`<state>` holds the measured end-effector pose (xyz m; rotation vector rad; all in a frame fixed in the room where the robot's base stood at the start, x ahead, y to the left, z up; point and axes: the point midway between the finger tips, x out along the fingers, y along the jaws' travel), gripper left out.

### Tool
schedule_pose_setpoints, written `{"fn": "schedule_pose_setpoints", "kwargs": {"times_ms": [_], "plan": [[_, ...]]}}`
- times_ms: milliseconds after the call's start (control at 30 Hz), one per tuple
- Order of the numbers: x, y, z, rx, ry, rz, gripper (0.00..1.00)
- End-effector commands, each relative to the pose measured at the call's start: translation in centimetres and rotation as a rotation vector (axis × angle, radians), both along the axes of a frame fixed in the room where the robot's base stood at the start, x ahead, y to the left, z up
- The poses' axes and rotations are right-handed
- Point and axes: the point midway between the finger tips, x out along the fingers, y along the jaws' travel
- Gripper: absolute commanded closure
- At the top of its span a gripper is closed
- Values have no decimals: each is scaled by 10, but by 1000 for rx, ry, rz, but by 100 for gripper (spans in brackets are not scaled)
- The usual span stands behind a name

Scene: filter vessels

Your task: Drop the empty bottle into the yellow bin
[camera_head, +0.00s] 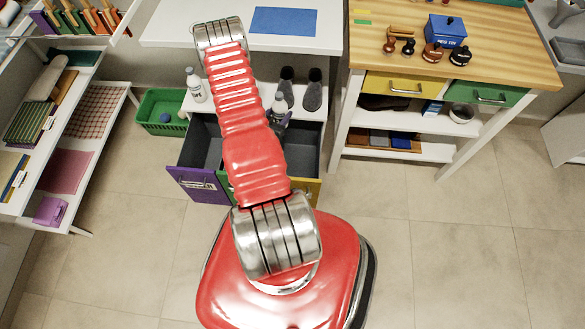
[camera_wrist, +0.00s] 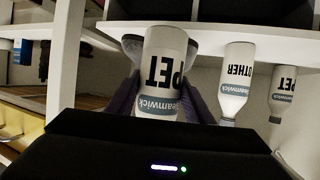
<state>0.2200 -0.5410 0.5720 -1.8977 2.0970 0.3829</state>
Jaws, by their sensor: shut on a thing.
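My gripper (camera_wrist: 162,103) is shut on a white bottle (camera_wrist: 165,62) with a PET label, which reads upside down in the wrist view. The dark fingers sit on either side of it. In the head view the held bottle (camera_head: 279,102) shows just right of my red arm, in front of the white shelf under the table. The yellow bin (camera_head: 311,190) is the right one of the bins below, beside a green one and a purple one (camera_head: 203,186). My arm hides part of its opening and front. I cannot tell the exact gap between bottle and bin.
An OTHER bottle (camera_wrist: 237,80) and another PET bottle (camera_wrist: 281,92) stand apart from my gripper. Dark slippers (camera_head: 313,91) are on the shelf. A green basket (camera_head: 162,112) stands left. A wooden workbench (camera_head: 500,50) is at the right. The front floor is clear.

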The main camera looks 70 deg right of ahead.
Motion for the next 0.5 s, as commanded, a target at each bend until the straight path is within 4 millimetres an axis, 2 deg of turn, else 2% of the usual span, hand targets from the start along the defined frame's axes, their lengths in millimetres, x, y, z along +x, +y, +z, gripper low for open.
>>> {"fn": "schedule_pose_setpoints", "kwargs": {"times_ms": [33,200,333,500], "plan": [[-21,-1,-11,2,2,-42,76],[-73,-2,-35,1,2,-153,76],[-93,-1,-44,0,0,-196,76],[-97,-1,-45,-1,-1,-206,76]]}}
